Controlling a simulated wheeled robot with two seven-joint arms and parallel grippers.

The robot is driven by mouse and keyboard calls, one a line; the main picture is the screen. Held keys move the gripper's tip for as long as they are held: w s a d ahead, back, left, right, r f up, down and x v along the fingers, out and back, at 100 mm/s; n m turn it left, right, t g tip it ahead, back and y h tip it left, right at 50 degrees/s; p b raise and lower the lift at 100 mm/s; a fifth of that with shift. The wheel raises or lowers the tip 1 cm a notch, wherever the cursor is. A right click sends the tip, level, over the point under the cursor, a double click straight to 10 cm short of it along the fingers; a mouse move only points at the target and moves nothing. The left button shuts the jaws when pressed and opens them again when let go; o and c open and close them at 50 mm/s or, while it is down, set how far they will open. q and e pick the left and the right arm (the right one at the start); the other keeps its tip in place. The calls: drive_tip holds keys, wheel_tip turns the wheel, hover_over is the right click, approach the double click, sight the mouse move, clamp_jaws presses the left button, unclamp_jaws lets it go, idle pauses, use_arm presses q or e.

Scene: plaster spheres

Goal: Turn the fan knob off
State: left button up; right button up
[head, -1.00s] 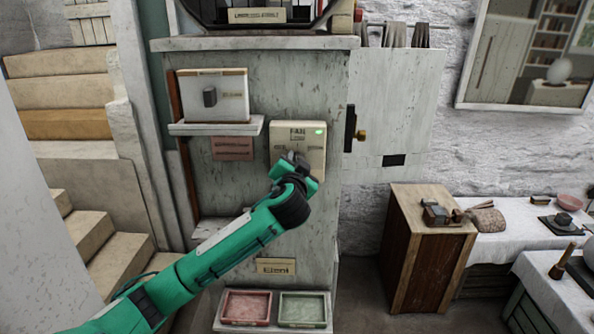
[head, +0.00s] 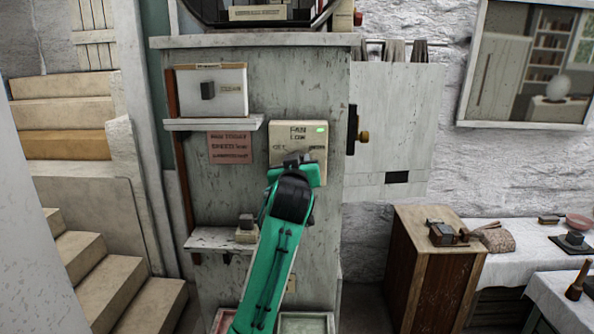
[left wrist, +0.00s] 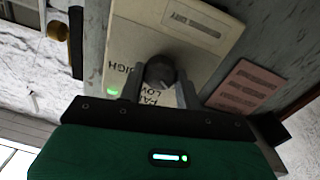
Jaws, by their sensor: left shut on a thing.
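The fan control panel (head: 315,139) is a cream box on the grey weathered cabinet, with the words FAN and LOW and a lit green light. In the left wrist view the panel (left wrist: 205,22) also shows the word HIGH. The round dark fan knob (left wrist: 161,70) sits between the two fingers of my left gripper (left wrist: 160,88), which is shut on it. In the head view my left gripper (head: 297,163) covers the knob and the panel's lower part, so I cannot read the knob's setting there. My right gripper is not in view.
Left of the panel, a shelf (head: 213,124) holds a white switch box (head: 228,100), with a pink notice (head: 230,147) below. A lower shelf (head: 208,240) holds a small block. A brass-knobbed latch (head: 353,130) is at right. A wooden cabinet (head: 432,285) stands lower right.

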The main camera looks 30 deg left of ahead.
use_arm(q)
drive_tip(key=shift+n, duration=0.6)
drive_tip(key=o, duration=1)
drive_tip(key=b+v, duration=0.5)
drive_tip(key=v, duration=0.9)
drive_tip(key=shift+w, duration=0.15)
